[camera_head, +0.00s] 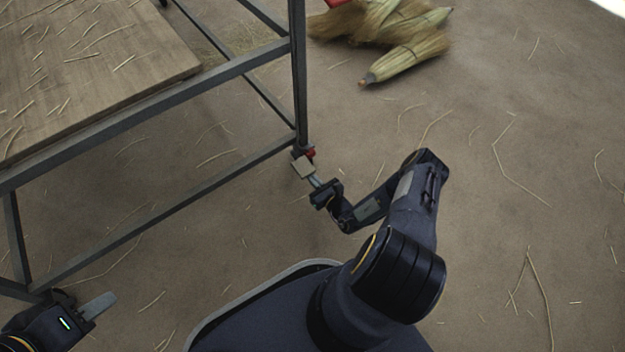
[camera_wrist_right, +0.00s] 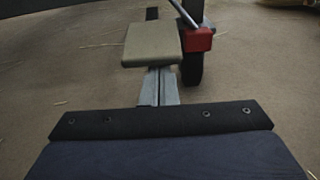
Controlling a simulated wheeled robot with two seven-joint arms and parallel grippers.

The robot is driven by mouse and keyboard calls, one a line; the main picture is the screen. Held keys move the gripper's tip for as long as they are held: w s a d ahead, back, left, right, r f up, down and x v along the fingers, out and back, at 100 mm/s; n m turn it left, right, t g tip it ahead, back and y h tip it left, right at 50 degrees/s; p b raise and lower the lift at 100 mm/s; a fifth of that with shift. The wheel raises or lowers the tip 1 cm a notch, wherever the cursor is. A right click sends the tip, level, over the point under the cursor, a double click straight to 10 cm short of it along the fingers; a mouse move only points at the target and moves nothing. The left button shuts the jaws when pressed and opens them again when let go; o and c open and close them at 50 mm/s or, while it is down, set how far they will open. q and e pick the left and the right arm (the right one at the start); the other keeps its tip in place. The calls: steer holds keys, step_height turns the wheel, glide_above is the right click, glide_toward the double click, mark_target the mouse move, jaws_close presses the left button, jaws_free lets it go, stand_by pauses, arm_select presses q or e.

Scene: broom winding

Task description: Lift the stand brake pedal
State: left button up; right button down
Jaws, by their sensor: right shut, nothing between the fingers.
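The brake pedal (camera_head: 303,167) is a small beige plate at the foot of the stand's near corner leg (camera_head: 298,85). My right gripper (camera_head: 315,181) is shut and empty, low near the floor. Its grey fingers (camera_wrist_right: 158,84) point at the pedal and their tips are hidden at its near edge, seemingly under it; contact cannot be told. My left gripper (camera_head: 100,305) is at the lower left, away from the pedal; its finger gap does not show.
The dark metal stand frame (camera_head: 150,222) fills the left, with a wooden top (camera_head: 90,70) scattered with straw. Straw broom heads (camera_head: 405,55) lie on the floor at the top. The floor (camera_head: 520,200) at the right is clear apart from loose straws.

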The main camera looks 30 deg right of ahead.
mark_target(308, 169)
steer(key=r+g+p, duration=0.1)
steer(key=p, duration=0.1)
steer(key=r+g+p, duration=0.1)
steer(key=p, duration=0.2)
steer(key=r+g+p, duration=0.1)
steer(key=p, duration=0.2)
steer(key=shift+s+r, duration=0.25)
steer(key=shift+r, duration=0.1)
step_height(308, 169, up, 2)
steer(key=p, duration=0.3)
steer(key=shift+r, duration=0.2)
